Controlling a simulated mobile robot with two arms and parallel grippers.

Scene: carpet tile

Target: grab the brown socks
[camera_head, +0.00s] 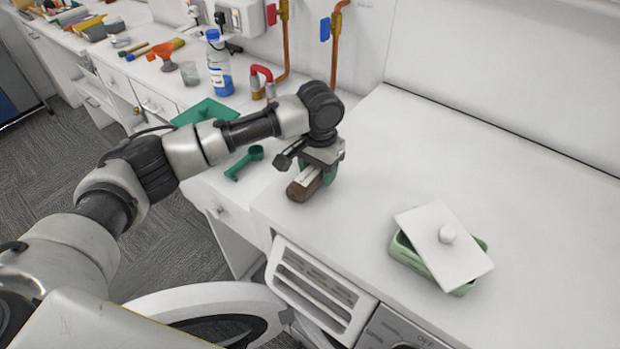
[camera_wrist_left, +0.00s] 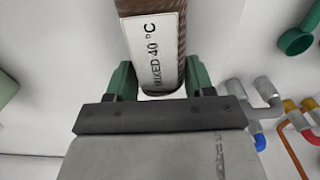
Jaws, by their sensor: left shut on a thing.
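The brown socks (camera_head: 301,191) show as a small brown bundle with a white band, on or just above the white top near its left edge. In the left wrist view the brown socks (camera_wrist_left: 181,38) carry a white label reading "MIXED 40 °C". My left gripper (camera_head: 322,176) is over the bundle, and its green fingers (camera_wrist_left: 158,82) are shut on it at both sides of the label. Whether the bundle touches the surface I cannot tell. My right gripper is not in view.
A green dish (camera_head: 408,252) with a tilted white lid (camera_head: 434,234) stands to the right. A green scoop (camera_head: 246,163) lies left of the gripper. Below are an open drawer (camera_head: 318,290) and a round door (camera_head: 215,297).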

